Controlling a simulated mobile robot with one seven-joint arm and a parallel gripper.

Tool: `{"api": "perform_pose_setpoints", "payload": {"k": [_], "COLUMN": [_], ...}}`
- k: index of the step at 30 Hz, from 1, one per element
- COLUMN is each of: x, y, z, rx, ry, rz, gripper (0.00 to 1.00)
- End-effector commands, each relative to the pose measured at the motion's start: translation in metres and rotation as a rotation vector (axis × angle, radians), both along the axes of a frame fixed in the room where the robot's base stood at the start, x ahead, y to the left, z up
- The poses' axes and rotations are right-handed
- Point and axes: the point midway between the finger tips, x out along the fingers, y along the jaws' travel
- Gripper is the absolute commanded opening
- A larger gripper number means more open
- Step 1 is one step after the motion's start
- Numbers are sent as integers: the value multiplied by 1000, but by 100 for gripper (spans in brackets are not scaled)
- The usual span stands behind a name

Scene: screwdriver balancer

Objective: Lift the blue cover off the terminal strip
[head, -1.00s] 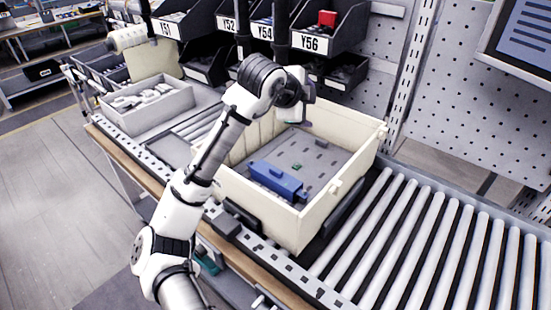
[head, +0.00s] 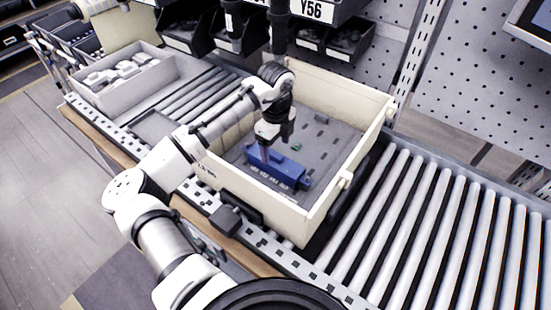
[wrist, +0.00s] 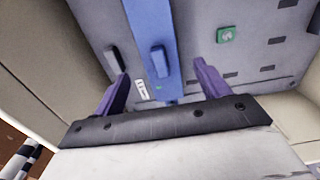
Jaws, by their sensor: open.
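The blue cover (head: 283,168) is a long bar lying on the grey floor panel inside the cream crate (head: 320,225), over the terminal strip, which I cannot make out separately. It also shows in the wrist view (wrist: 150,35), running up the picture with a raised blue tab (wrist: 159,62). My gripper (wrist: 155,85) is open, its two purple fingers apart on either side of the cover. In the head view my gripper (head: 265,150) points down at the cover's left end.
Crate walls surround the work on all sides. A small green part (head: 297,146) sits on the panel behind the cover. A grey bin (head: 125,85) with white parts stands at the left. A roller conveyor (head: 440,220) extends right.

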Motion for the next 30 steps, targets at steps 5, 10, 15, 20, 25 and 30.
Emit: {"api": "perform_pose_setpoints", "payload": {"k": [5,10,15,20,25,30], "x": [0,-1,-1,-1,-1,0], "y": [0,1,0,1,1,0], "z": [-17,-28,-55,-69,-71,-70], "rx": [-1,-1,-1,-1,-1,-1], "ry": [-1,1,1,-2,-2,-2], "rz": [0,1,1,2,2,2], "gripper": [75,75,75,75,75,59]}}
